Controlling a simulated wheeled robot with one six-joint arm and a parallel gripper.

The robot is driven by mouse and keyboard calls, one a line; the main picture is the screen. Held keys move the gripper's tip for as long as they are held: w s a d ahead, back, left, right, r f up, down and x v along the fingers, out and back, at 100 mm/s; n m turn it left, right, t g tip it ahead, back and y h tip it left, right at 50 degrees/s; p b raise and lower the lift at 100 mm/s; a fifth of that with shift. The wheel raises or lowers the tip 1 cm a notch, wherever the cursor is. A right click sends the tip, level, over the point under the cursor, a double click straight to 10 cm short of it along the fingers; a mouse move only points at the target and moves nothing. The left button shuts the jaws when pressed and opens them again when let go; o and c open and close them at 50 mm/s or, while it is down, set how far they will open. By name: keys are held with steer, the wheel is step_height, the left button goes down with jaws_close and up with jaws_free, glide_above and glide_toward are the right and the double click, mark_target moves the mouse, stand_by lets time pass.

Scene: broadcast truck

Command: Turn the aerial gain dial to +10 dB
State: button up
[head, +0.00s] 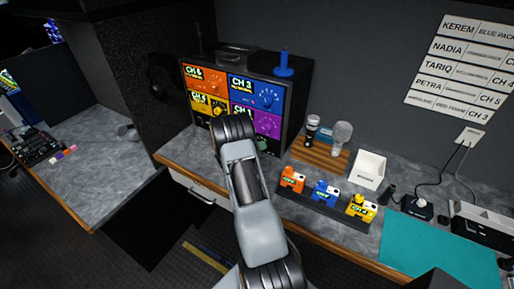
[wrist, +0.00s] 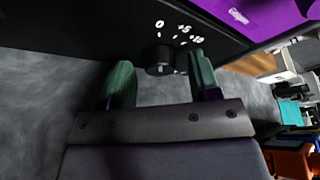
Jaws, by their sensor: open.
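In the wrist view a dark round dial (wrist: 158,58) sits on a black panel, with white marks 0, +5 and +10 beside it. I take it for the aerial gain dial; its pointer is too dark to read. My gripper (wrist: 159,66) has two green fingers standing apart, one on each side of the dial. I cannot tell whether either finger touches it. In the head view the dial is not clearly visible; my arm covers the lower front of the coloured rack unit (head: 268,97), and a bit of green shows beside the arm.
The unit stands on a grey counter with orange, blue, yellow and purple knob panels. A blue upright object (head: 284,66) is on top.

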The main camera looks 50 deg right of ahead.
steer(key=shift+c, duration=0.2)
steer(key=c, duration=0.9)
